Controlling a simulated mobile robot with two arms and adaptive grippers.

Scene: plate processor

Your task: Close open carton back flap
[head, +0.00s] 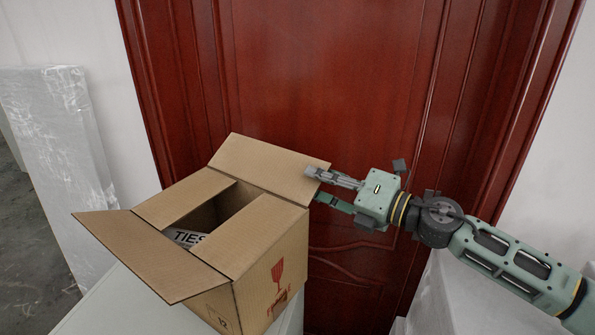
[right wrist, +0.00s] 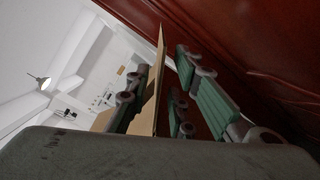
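The brown carton (head: 270,283) stands open with its dark inside partly showing. Its back flap (head: 262,163) stands up, tilted outward towards the door. The front flap (head: 150,255) sticks out at the lower left. The two side flaps (head: 184,198) (head: 262,235) lie folded inward, leaving a gap between them. My right gripper (head: 316,185) is at the back flap's right corner, its fingers apart. In the right wrist view the flap (right wrist: 155,85) shows nearly edge-on between the open fingers (right wrist: 155,105); contact cannot be told. My left gripper is out of view.
The carton rests on a pale surface (head: 105,305). A red wooden door (head: 330,80) stands close behind the carton and my right gripper. A white wrapped slab (head: 60,130) leans at the left.

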